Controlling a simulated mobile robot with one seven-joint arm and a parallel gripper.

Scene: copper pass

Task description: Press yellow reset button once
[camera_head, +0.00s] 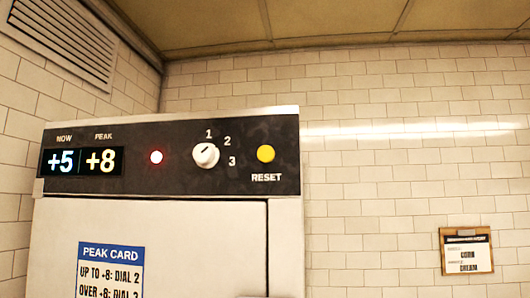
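The yellow reset button (266,154) is a round knob at the right end of a black control panel (180,178), with the word RESET printed below it. The panel runs along the top of a tall white cabinet (190,240). To the button's left is a white dial (206,155) marked 1, 2 and 3, its pointer line angled up and right, close to 1. A round red light (156,157) glows further left. The display (82,161) reads NOW +5 and PEAK +8. My gripper is not in view.
A blue and white peak card (111,270) on the cabinet front reads "UP TO +8: DIAL 2", "OVER +8: DIAL 3". A framed notice (466,251) hangs on the tiled wall at right. A vent (66,36) is at upper left. Nothing blocks the panel front.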

